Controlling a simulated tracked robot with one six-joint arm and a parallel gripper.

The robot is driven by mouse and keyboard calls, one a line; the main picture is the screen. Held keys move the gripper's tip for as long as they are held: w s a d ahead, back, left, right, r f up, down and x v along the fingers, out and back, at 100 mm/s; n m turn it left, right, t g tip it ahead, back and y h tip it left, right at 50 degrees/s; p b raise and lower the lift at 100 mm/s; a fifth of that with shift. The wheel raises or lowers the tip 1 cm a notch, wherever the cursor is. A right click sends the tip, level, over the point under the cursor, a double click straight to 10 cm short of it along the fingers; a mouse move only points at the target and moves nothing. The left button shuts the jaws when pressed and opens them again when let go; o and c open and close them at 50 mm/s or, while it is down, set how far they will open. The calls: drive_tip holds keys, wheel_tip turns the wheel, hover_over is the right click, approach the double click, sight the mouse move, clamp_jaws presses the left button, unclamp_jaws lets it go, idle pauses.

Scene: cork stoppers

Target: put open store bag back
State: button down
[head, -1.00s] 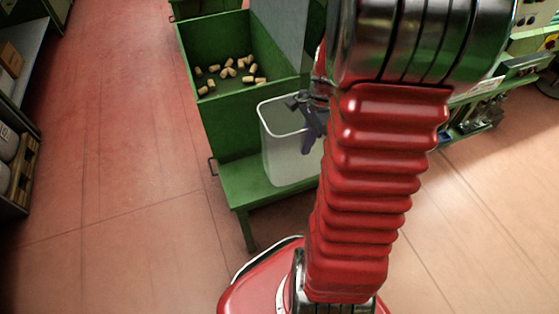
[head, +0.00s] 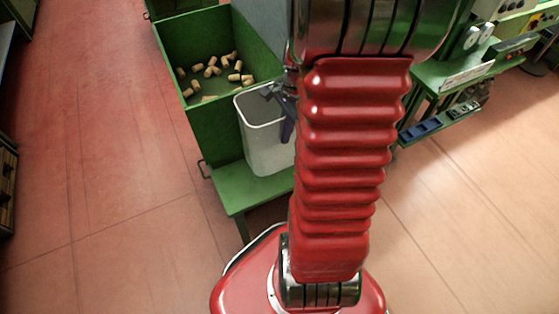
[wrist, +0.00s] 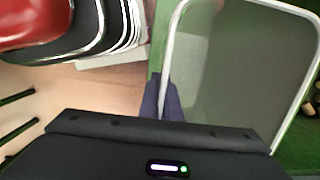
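The open store bag looks like a pale, translucent, open-topped container with a white rim (head: 262,140). In the head view it is upright at the green ledge, against the front of the green box. In the wrist view its rim and inside (wrist: 225,70) fill the right half, and it looks empty. My gripper (head: 287,128) is at the bag's right side, partly hidden by my red arm. In the wrist view its dark blue fingers (wrist: 163,100) are close together, with the bag's rim edge running between them. I cannot tell whether the bag's base touches the ledge.
The green box (head: 170,40) holds several loose corks (head: 213,67). A green ledge (head: 240,192) juts out below it. A green workbench with equipment (head: 450,75) stands at the right. Shelving (head: 8,185) is at the left edge. The reddish floor (head: 110,150) between is clear.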

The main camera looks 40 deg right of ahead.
drive_tip(key=shift+f, duration=2.75)
drive_tip(key=shift+f, duration=1.85)
drive_tip(key=c, duration=2)
unclamp_jaws()
drive_tip(key=shift+f, duration=0.1)
wheel_tip(320, 180, up, 12)
drive_tip(key=d, duration=0.1)
drive_tip(key=shift+s+d, duration=0.3)
drive_tip(key=shift+d, duration=0.05)
